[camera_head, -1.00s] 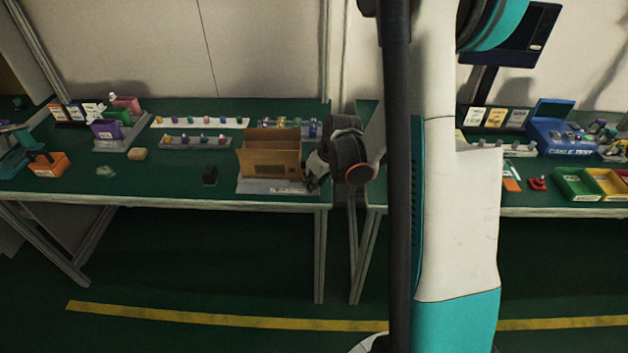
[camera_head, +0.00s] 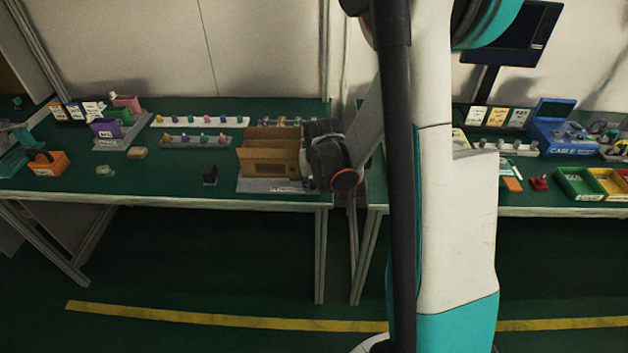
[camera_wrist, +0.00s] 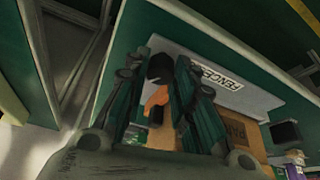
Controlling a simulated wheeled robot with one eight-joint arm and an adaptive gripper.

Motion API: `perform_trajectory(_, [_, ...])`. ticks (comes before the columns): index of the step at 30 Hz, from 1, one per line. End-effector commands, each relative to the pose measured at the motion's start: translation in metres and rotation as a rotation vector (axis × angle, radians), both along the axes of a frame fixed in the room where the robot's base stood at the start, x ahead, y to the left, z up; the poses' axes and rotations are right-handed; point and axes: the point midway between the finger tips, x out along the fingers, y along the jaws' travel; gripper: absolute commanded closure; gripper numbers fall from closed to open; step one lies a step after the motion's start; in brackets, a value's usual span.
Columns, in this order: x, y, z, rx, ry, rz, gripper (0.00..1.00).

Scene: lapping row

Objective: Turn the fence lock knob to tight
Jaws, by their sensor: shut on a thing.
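The fence lock knob (camera_wrist: 160,66) shows in the wrist view as a black piece with an orange part below it. It stands between the two dark, ribbed fingers of my gripper (camera_wrist: 158,80), which is shut on it. The fingers hide its sides, and I cannot read which way it is turned. Beside it is a pale plate (camera_wrist: 196,40) lettered "FENCE". In the head view, the same plate (camera_head: 250,186) lies at the front right of the left bench, under an open cardboard box (camera_head: 270,168). My wrist hides the knob there.
The box stands close beside my gripper. A small black block (camera_head: 210,174) sits left of the plate on the green bench (camera_head: 150,188). Racks of small coloured pieces (camera_head: 195,141) lie behind. A gap separates this bench from the right one.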

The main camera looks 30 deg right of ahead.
Motion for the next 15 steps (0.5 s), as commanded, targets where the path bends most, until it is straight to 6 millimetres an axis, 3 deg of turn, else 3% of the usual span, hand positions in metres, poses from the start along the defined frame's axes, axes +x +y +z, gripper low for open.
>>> perform_trajectory(15, [0.0023,0.0034,0.0,0.0,0.001,-0.489,1.0])
